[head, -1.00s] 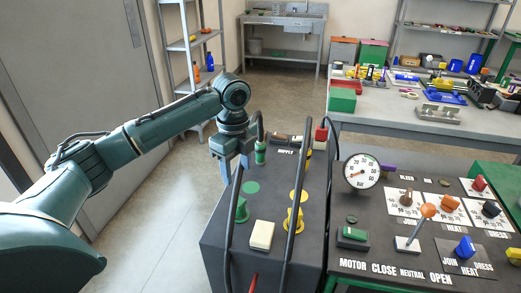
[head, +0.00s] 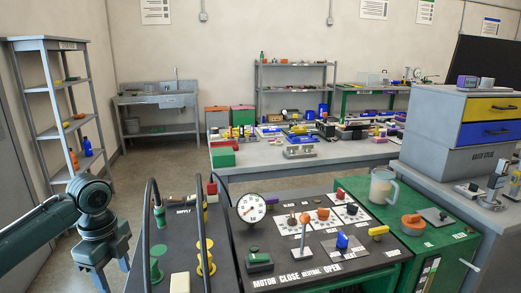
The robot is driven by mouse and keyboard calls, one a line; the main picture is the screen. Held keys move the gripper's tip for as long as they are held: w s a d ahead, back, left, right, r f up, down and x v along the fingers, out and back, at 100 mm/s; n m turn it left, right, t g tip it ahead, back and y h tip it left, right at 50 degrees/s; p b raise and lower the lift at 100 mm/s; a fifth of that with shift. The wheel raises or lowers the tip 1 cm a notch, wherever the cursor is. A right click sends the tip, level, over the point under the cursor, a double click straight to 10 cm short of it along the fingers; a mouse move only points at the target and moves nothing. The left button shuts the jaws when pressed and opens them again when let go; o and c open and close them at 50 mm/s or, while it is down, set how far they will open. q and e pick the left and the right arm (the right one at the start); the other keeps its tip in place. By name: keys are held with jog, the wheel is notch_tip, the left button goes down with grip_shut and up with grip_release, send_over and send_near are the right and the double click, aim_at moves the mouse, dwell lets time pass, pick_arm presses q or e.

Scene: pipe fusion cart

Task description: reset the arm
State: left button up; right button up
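My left arm comes in from the lower left of the head view. Its dark green wrist joint bends down, and my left gripper (head: 103,276) points down beside the left edge of the dark cart (head: 222,262). Its fingertips are small and near the bottom edge, so I cannot tell if they are open or shut. My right arm and gripper are not in view. On the cart a black hose with a green fitting (head: 159,214) stands apart from the gripper, near a green post (head: 156,268) and a yellow post (head: 205,264).
The control panel (head: 270,240) carries a gauge (head: 251,207), an orange-knobbed lever (head: 304,232) and several knobs. A green cabinet with a clear pitcher (head: 383,186) stands right. A grey worktable (head: 250,156) is behind. Floor shows between the left shelf (head: 52,105) and cart.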

pick_arm(q)
jog(key=s+d+f+n+t+h+p, duration=0.1)
jog(key=s+d+f+n+t+h, duration=0.15)
jog(key=d+f, duration=0.65)
jog(key=s+d+f+n+t+h+p, duration=0.1)
jog(key=s+d+f+n+t+h, duration=0.2)
jog(key=d+f, duration=0.55)
jog(key=s+a+n+t+y+p, duration=0.1)
jog(key=s+n+t, duration=0.4)
jog(key=s+n, duration=0.6)
jog(key=s+f+y, duration=0.1)
jog(key=s, duration=0.1)
jog(key=shift+s+a, duration=0.2)
jog(key=shift+s, duration=0.15)
